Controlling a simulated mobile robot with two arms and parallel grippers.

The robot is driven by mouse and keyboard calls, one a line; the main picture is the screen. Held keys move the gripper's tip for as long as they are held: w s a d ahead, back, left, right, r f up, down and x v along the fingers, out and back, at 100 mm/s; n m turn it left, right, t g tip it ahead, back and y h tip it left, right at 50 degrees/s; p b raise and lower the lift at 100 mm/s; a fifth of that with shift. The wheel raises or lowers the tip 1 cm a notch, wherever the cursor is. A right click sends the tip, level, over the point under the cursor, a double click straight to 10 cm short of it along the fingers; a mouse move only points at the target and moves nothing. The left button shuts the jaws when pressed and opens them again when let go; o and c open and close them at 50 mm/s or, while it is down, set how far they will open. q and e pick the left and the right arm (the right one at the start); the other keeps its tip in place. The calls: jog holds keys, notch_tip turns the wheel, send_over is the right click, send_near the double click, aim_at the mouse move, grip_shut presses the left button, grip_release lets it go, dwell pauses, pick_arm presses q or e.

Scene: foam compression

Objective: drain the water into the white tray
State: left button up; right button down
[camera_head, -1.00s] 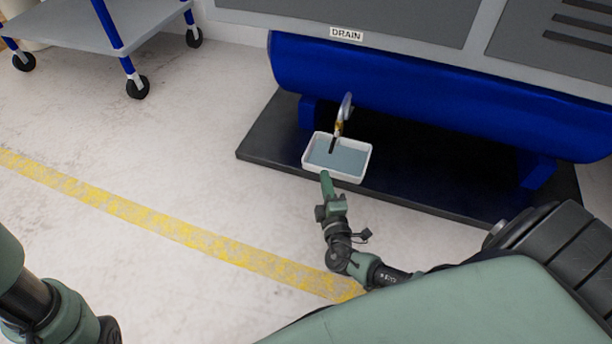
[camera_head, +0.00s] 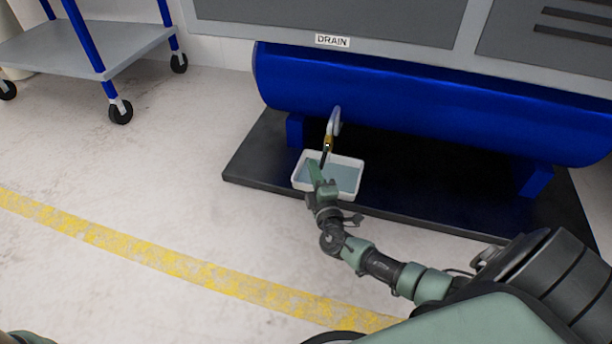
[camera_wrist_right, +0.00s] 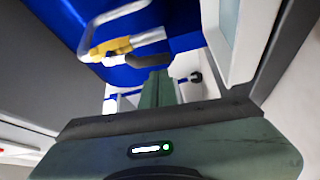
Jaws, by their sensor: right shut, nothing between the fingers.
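The white tray (camera_head: 352,177) sits on the black base under the blue tank and holds greyish-blue water. The drain valve (camera_head: 329,143), with a brass body and a curved silver pipe, hangs from the tank above the tray. It also shows in the right wrist view (camera_wrist_right: 118,46), beyond the fingers. My right gripper (camera_head: 314,168) is shut and empty, over the tray's left part, with its tip just below and left of the valve. Whether it touches the valve is unclear. In the right wrist view the tray's white wall (camera_wrist_right: 229,30) is at the upper right. The left gripper is out of view.
The blue tank (camera_head: 430,105) with a DRAIN label (camera_head: 332,41) above it stands on the black base (camera_head: 255,160). A blue and grey cart (camera_head: 85,50) is at the upper left. A yellow floor line (camera_head: 150,255) crosses open floor.

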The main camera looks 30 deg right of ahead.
jog(key=shift+s+d, duration=0.2)
jog(key=shift+d, duration=0.05)
